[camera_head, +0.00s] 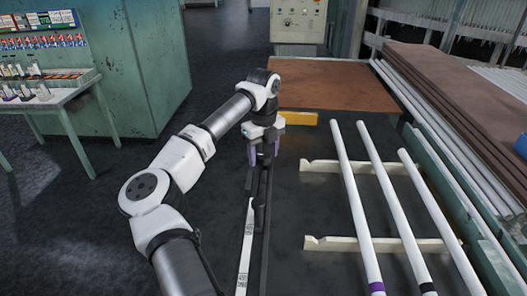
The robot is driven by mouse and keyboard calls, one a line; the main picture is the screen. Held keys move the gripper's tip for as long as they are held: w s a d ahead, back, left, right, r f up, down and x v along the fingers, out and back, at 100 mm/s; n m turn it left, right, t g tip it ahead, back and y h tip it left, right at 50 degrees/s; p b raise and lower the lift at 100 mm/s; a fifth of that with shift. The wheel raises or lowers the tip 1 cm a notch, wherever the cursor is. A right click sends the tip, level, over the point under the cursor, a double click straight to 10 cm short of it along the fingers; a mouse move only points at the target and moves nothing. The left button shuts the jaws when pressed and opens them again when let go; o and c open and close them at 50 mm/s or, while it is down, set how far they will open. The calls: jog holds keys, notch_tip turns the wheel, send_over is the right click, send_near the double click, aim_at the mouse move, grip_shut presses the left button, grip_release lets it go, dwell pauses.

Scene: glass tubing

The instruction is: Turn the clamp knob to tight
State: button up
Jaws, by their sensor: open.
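My gripper (264,156) points down over the dark rail (265,240) at the left edge of the table. Its purple-tinted fingers are apart, and I see nothing held between them. A small dark upright piece (259,213) stands on the rail, nearer the camera than my gripper; it looks like a clamp part, but I cannot tell if it is the knob. A white marked strip (246,248) runs beside the rail. Whatever lies directly under my gripper is hidden by the fingers and wrist.
Several white tubes, one of them (357,205) with a purple band, lie on notched cream supports (325,166) to the right. A yellow block (301,118) and a brown board (335,85) are behind my gripper. A green cabinet stands left; dark floor lies between.

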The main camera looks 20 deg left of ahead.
jog(key=c, duration=1)
jog(key=shift+m, duration=0.3)
jog(key=m+b, duration=0.1)
jog(key=m, duration=1.1)
jog(key=shift+r+m, duration=0.1)
jog(key=shift+m, duration=2.1)
